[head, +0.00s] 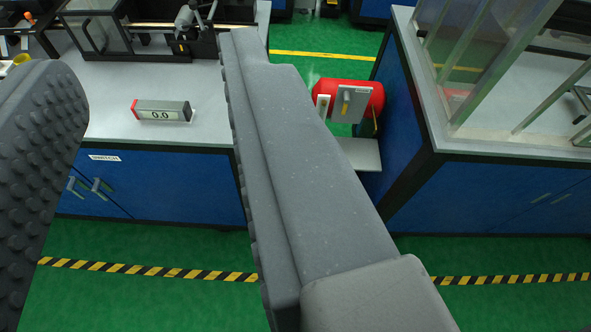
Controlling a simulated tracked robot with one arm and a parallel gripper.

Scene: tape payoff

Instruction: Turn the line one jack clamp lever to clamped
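My gripper (145,62) fills the foreground. Its two grey fingers stand wide apart with nothing held between them; the left one has a studded inner pad. A red cylinder (373,97) sits beyond the right finger, in the gap between the two blue benches. In front of it is a grey plate (357,114) with a small yellow lever (346,104) that looks roughly upright. This may be the jack clamp lever, but no line number or clamp marking is readable. The gripper is not touching it. The right finger hides part of the area to its left.
A right bench (455,135) carries a clear-panelled enclosure (490,65). A low grey shelf (358,153) lies below the cylinder. Yellow-black tape (150,270) crosses the open green floor.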

